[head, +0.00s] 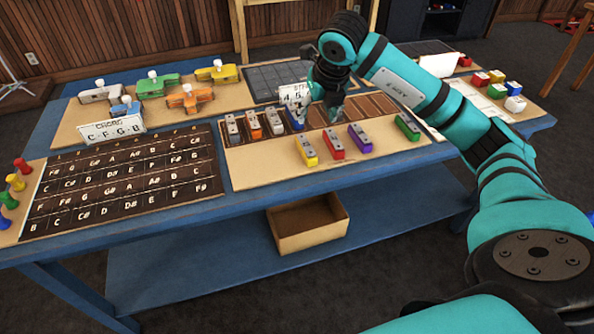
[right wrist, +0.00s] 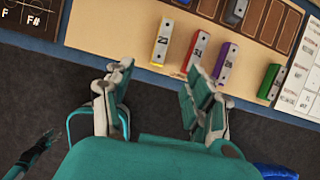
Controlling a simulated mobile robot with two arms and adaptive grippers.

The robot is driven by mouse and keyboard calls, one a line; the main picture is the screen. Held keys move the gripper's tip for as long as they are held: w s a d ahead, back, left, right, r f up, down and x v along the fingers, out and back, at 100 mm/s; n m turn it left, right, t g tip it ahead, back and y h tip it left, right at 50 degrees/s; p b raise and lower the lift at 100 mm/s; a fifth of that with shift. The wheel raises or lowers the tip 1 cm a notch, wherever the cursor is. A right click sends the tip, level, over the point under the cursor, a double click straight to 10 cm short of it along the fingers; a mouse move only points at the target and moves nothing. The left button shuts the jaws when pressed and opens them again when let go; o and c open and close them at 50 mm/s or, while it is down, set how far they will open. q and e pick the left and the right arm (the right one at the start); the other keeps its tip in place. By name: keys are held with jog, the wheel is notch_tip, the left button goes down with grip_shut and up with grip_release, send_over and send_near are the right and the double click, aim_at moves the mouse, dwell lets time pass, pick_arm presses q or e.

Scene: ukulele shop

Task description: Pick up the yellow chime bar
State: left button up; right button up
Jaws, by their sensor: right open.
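The yellow chime bar (head: 307,150) lies on the front tan part of the chime board, left of the red bar. It also shows in the right wrist view (right wrist: 162,41), upright in the picture, beyond the gap between my fingertips. My right gripper (head: 322,116) is open and empty above the board. In the head view it appears behind the yellow bar, near a blue bar it partly hides. In the right wrist view (right wrist: 160,77) both fingers are apart and touch no bar. A dark teal part, perhaps my left gripper (right wrist: 36,150), shows at lower left; its jaws are unclear.
Red (head: 333,144), purple (head: 360,138) and green (head: 407,127) bars lie right of the yellow one. Several bars stand in slots behind, with a small sign (head: 295,94). A lettered board (head: 125,185) lies left. An open box (head: 308,224) sits on the lower shelf.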

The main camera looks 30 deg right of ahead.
jog(key=p, duration=0.1)
send_near(306, 145)
jog(key=x, duration=0.4)
jog(key=shift+w+d+f+p, duration=0.1)
jog(key=shift+w+f+p, duration=0.2)
jog(key=shift+f, duration=0.25)
jog(key=p+x, duration=0.1)
jog(key=x, duration=0.3)
jog(key=shift+f, duration=0.1)
jog(key=shift+w+d+f, duration=0.1)
jog(key=shift+w+f, duration=0.15)
jog(key=shift+f, duration=0.15)
pick_arm(q)
jog(key=w+d+r, duration=0.2)
jog(key=r, duration=0.1)
jog(key=shift+d, duration=0.15)
jog(key=shift+f, duration=0.15)
pick_arm(e)
jog(key=shift+f, duration=0.1)
jog(key=shift+s, duration=0.1)
jog(key=c, duration=1.1)
pick_arm(q)
jog(key=shift+s, duration=0.15)
pick_arm(e)
grip_shut()
